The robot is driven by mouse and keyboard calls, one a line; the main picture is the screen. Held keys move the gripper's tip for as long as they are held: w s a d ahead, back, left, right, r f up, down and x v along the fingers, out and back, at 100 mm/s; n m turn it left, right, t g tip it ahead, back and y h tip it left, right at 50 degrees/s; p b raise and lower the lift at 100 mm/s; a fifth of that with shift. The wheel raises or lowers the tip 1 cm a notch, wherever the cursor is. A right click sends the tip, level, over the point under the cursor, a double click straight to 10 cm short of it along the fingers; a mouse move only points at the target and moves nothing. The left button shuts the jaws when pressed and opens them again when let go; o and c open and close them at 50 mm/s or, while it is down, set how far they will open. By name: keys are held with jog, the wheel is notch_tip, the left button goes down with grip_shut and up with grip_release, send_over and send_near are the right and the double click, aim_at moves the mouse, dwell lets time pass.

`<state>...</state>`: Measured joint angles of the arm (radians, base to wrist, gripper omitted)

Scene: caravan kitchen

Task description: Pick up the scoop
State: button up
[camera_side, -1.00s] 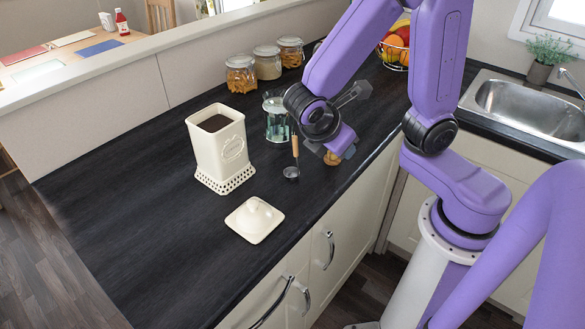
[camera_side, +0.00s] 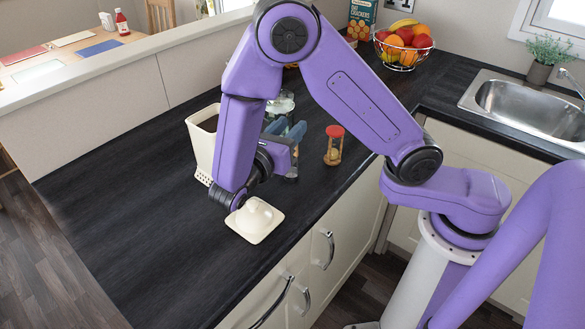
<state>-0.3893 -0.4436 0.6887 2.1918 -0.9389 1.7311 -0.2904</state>
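The scoop cannot be made out now; my arm covers the place where it stood a second ago, with its wooden handle up and dark bowl down. The cream canister (camera_side: 200,142) stands left, mostly behind my forearm. Its cream lid (camera_side: 262,222) lies on the counter in front of my wrist.
A fruit bowl (camera_side: 403,55) and a cracker box (camera_side: 362,18) stand at the back. The dark counter (camera_side: 110,205) is clear at the left.

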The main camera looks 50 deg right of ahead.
jog(key=shift+w+d+f, duration=0.1)
jog(key=shift+d+f, duration=0.4)
jog(key=shift+f, duration=0.5)
jog(key=shift+w+d+f, duration=0.1)
jog(key=shift+d+f, duration=0.45)
jog(key=shift+f, duration=0.5)
jog(key=shift+w+d+f, duration=0.1)
jog(key=shift+d+f, duration=0.4)
jog(key=shift+f, duration=0.5)
grip_shut()
